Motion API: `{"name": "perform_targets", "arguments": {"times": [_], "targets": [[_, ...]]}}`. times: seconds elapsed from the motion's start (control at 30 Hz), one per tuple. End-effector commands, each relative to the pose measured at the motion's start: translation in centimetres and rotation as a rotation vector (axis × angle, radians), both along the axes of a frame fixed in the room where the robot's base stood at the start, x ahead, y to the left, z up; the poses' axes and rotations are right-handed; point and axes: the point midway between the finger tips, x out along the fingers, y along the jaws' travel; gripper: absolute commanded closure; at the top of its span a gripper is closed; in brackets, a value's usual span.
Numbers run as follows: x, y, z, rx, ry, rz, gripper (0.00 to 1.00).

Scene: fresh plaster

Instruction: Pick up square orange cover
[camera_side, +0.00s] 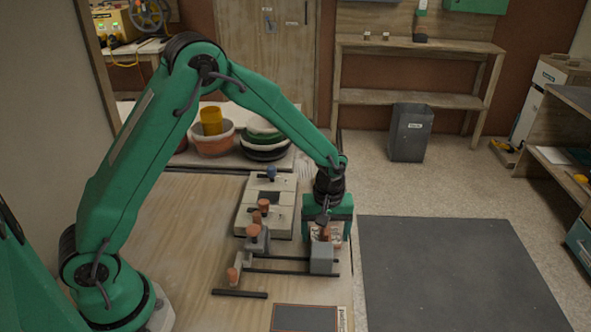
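My gripper (326,238) points down over the right end of a grey fixture with dark rails on the wooden table. A small orange-brown piece (326,232) shows at its fingers, just above a grey block (321,259). I cannot tell whether the fingers hold this piece or only stand around it. No piece is clearly a square orange cover. A flat dark rectangle with a thin orange border (305,318) lies at the table's front edge, cut off by the frame.
Orange-brown knobs stand on the fixture (257,239) left of my gripper. A pale box with a dark panel (268,203) lies behind them. Stacked bowls (264,139) and a yellow cup (211,121) are at the back. A dark mat (450,275) covers the floor at right.

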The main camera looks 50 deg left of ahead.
Motion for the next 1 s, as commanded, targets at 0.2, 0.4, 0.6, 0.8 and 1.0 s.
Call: {"name": "perform_targets", "arguments": {"times": [0.2, 0.4, 0.6, 0.8, 1.0], "targets": [[0.0, 0.0, 0.0, -0.001, -0.001, 0.000, 0.56], [0.0, 0.0, 0.1, -0.001, -0.001, 0.000, 0.56], [0.1, 0.0, 0.7, 0.000, -0.004, 0.000, 0.56], [0.1, 0.0, 2.9, 0.000, -0.004, 0.000, 0.56], [0.1, 0.0, 6.0, 0.000, -0.005, 0.000, 0.56]]}}
